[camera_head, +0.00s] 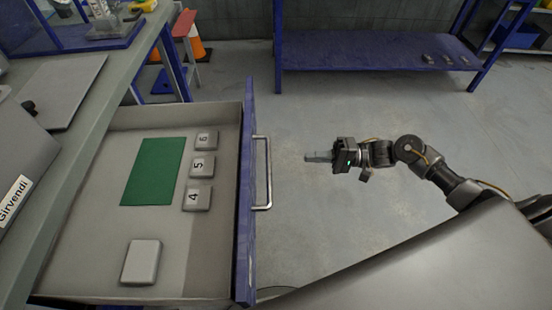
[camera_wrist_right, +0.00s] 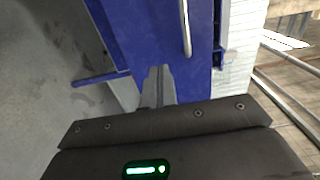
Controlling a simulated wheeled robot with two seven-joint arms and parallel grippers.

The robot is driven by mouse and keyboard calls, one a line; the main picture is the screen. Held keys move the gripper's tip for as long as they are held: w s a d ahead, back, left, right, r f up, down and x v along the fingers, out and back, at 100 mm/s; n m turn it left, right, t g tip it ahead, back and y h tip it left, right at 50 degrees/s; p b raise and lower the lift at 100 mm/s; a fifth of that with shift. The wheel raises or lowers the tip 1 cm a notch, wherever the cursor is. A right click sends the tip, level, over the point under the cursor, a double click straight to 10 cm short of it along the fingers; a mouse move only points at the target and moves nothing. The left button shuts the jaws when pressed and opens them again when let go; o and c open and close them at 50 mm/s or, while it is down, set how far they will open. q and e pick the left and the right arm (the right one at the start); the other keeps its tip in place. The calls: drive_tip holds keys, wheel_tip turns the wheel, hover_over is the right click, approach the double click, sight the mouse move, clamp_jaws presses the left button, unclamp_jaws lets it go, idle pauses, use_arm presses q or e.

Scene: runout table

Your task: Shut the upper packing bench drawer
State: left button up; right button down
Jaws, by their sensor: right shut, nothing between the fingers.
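The upper drawer (camera_head: 100,255) of the packing bench stands pulled out at the left of the head view. Its blue front (camera_head: 246,230) faces right and carries a metal bar handle (camera_head: 268,172). My right gripper (camera_head: 308,157) is shut and empty, to the right of the handle and apart from it, pointing left towards the front. In the right wrist view the shut fingers (camera_wrist_right: 158,82) show before a blue panel (camera_wrist_right: 150,35) with a bar handle (camera_wrist_right: 186,30). My left gripper is not in view.
In the drawer lie a green sheet (camera_head: 152,172), a pale block (camera_head: 141,262) and numbered blocks (camera_head: 202,166). The grey bench top (camera_head: 95,110) is at left. A blue shelf table (camera_head: 370,50) stands at the back. The floor around my right gripper is clear.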

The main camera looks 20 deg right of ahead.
sight(269, 159)
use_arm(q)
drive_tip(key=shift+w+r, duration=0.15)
use_arm(e)
drive_tip(key=x, duration=1.3)
drive_tip(key=shift+a, duration=0.25)
drive_tip(key=shift+w, duration=0.15)
